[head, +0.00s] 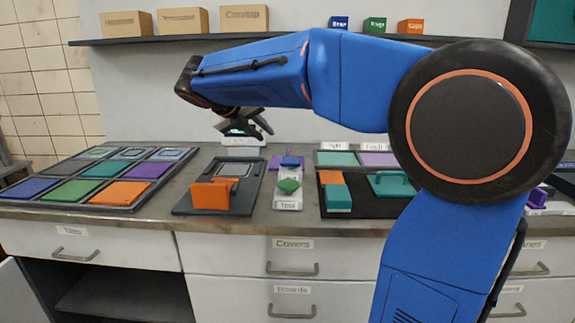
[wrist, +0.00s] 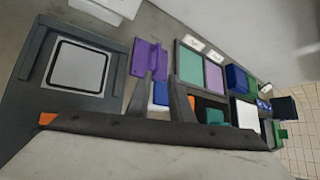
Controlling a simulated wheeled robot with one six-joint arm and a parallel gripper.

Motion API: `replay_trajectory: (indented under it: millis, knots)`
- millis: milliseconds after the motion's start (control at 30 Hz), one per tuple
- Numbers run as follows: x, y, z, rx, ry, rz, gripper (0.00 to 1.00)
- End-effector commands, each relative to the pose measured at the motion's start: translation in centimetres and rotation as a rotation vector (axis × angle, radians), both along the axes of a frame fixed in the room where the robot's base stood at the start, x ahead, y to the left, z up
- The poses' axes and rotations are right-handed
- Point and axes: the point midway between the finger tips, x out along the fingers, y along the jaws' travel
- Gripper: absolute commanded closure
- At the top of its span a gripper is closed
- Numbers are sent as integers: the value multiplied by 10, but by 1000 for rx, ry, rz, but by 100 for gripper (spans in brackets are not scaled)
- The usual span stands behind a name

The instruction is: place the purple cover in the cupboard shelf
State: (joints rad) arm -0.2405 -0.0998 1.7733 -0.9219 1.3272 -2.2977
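A purple piece with a raised part, which may be the purple cover, lies on the counter behind the test stand (head: 288,186) in the head view, partly hidden. It shows more fully in the wrist view as a purple piece (wrist: 146,62) near one fingertip; whether they touch is unclear. My gripper (head: 245,127) hangs above the counter, its fingers apart and apparently empty. In the wrist view, my gripper (wrist: 163,88) has a blue block (wrist: 160,94) showing between its fingers. The cupboard shelf (head: 120,296) is inside the open cupboard at lower left.
A tray of colored tiles (head: 60,208) lies on the left of the counter. An orange bracket (head: 211,196) stands on a dark plate. A teal handled piece (head: 392,184) lies in a black tray on the right. Closed drawers (head: 290,257) are below. A wall shelf (head: 160,39) holds boxes.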

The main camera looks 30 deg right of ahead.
Motion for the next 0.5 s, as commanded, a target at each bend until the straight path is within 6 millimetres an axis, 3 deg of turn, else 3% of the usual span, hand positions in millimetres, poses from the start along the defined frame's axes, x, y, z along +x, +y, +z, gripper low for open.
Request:
replay_trajectory:
  millis: [167,500]
  knots:
    - [3,2,-1,-55,51,66,80]
    - [22,-36,-32,-56,54,64,80]
